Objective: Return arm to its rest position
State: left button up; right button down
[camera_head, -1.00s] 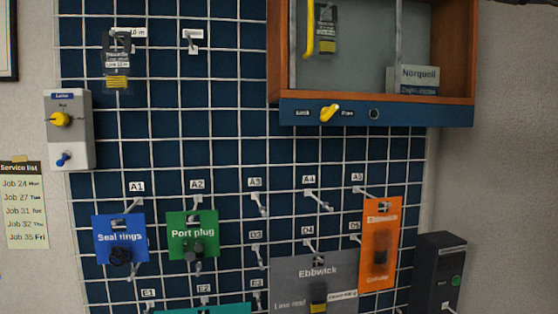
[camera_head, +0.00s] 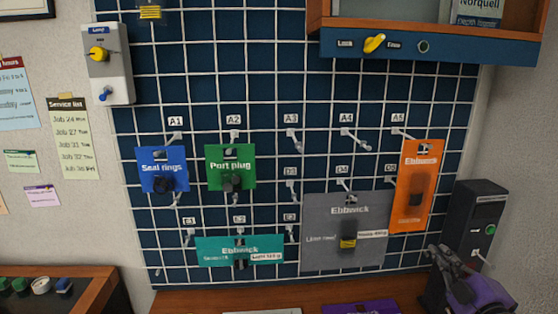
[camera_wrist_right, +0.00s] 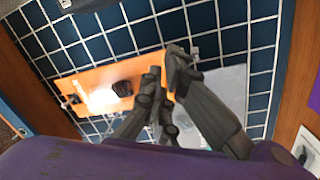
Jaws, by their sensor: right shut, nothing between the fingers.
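My right gripper (camera_head: 437,252) is at the lower right of the head view, with its dark fingers and purple body in front of the bench and the black box. In the right wrist view my right gripper (camera_wrist_right: 166,68) is shut with nothing between its fingers. The orange pack (camera_head: 415,185) hangs on the pegboard above it and also shows in the wrist view (camera_wrist_right: 90,82), behind the fingers. The grey pack (camera_head: 345,225) hangs to the left of the gripper. My left gripper is not in view.
A black box (camera_head: 480,215) with a green button stands right beside my right arm. The wooden bench (camera_head: 200,300) runs along the bottom, with a purple item (camera_head: 360,306) on it. A cabinet (camera_head: 430,46) is above. Blue, green and teal packs hang at left.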

jog(key=s+a+f+m+g, duration=0.4)
jog(key=s+f, duration=0.4)
jog(key=f, duration=0.5)
jog(key=s+a+f+m+g, duration=0.2)
jog(key=s+a+f+m, duration=0.3)
jog(key=s+f, duration=0.65)
jog(key=s+a+f+m+g, duration=0.1)
jog(key=s+a+f+g, duration=0.1)
jog(key=s+a+f, duration=0.3)
jog(key=s+a+f+m+g, duration=0.2)
jog(key=s+a+f, duration=0.4)
jog(key=s, duration=0.7)
notch_tip(320, 180, down, 3)
jog(key=shift+s+a+r, duration=0.1)
jog(key=shift+s+a, duration=0.1)
jog(key=shift+a, duration=0.1)
